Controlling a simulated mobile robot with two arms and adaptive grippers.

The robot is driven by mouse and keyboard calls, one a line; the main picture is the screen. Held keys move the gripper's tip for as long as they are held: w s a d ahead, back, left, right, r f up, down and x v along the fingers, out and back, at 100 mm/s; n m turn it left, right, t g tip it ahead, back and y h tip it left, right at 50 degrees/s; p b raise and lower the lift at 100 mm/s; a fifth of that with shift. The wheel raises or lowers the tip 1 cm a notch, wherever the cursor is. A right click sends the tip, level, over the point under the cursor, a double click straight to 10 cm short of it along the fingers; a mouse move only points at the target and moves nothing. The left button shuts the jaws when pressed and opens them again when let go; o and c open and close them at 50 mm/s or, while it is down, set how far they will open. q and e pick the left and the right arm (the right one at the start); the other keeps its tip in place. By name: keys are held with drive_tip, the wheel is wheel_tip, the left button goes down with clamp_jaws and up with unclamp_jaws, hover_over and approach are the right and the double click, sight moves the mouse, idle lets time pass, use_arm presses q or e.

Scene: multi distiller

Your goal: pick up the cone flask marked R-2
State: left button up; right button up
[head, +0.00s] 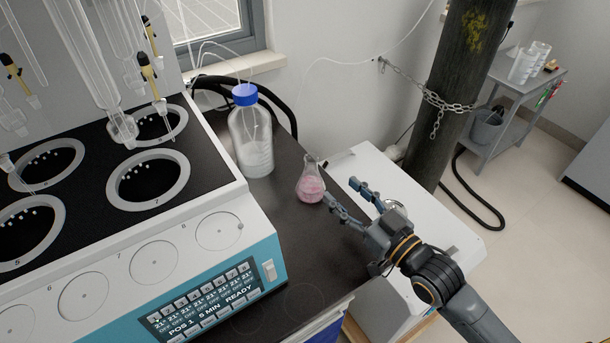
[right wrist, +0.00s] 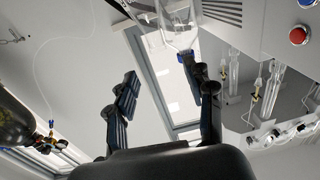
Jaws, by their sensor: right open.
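A small cone flask (head: 311,187) with pink liquid stands upright on the dark bench top, near its right edge, in the head view. I cannot read any R-2 mark on it. My right gripper (head: 346,194) reaches in from the right, with its two fingers spread. One fingertip is close beside the flask's right side; I cannot tell if it touches. In the right wrist view the open fingers (right wrist: 158,70) show nothing held between them. A clear glass shape is at the top there, too cropped to identify surely. My left gripper is not in view.
A clear bottle with a blue cap (head: 252,140) stands left of the flask. The multi-position distiller (head: 205,205) fills the left, with glassware above. A white cabinet (head: 440,220) lies right of the bench (head: 288,230). A chained dark cylinder (head: 455,90) stands behind it.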

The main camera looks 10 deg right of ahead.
sight(315, 166)
drive_tip(key=x, duration=0.6)
drive_tip(key=shift+w+a, duration=0.1)
drive_tip(key=shift+a, duration=0.05)
drive_tip(key=shift+p+x, duration=0.3)
drive_tip(key=shift+x, duration=0.5)
drive_tip(key=x, duration=0.3)
drive_tip(key=shift+w+f, duration=0.35)
drive_tip(key=shift+w, duration=0.3)
drive_tip(key=shift+c, duration=0.2)
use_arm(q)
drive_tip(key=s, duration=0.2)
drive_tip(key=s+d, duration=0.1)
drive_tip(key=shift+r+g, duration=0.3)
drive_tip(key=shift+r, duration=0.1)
use_arm(e)
clamp_jaws()
